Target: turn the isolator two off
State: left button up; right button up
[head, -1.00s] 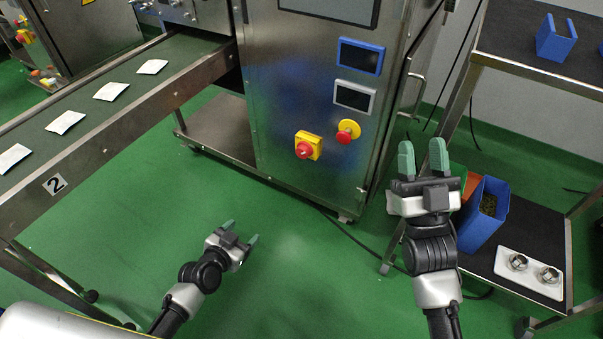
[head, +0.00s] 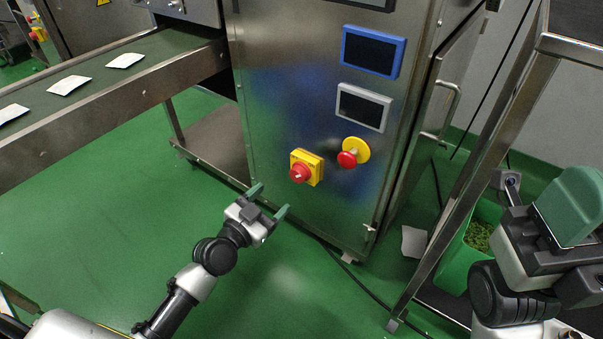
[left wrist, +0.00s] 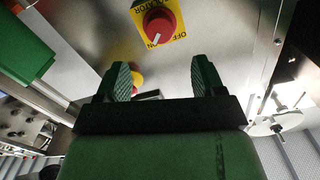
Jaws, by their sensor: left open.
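The isolator (head: 306,168) is a red rotary knob on a yellow plate, low on the steel cabinet front. In the left wrist view the isolator knob (left wrist: 158,25) is at the top, ahead of the fingertips, and its white mark points toward the ON lettering; OFF is printed to the right. My left gripper (head: 269,200) is open and empty, below and left of the isolator, not touching it. Its two green ribbed fingers show in the left wrist view (left wrist: 164,75). My right gripper (head: 570,205) is at the right edge, partly cut off; its finger gap is unclear.
A red mushroom button on a yellow base (head: 354,152) sits just right of the isolator. Blue-framed (head: 372,52) and grey-framed (head: 363,107) screens are above. A conveyor with white packets (head: 68,85) is at left. A metal rack (head: 470,150) stands at right.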

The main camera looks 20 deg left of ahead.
aim_at(296, 176)
pick_arm(q)
jog(key=b+x, duration=0.2)
jog(key=x, duration=0.7)
jog(key=shift+w+d, duration=0.1)
jog(key=shift+w, duration=0.15)
jog(key=c, duration=0.9)
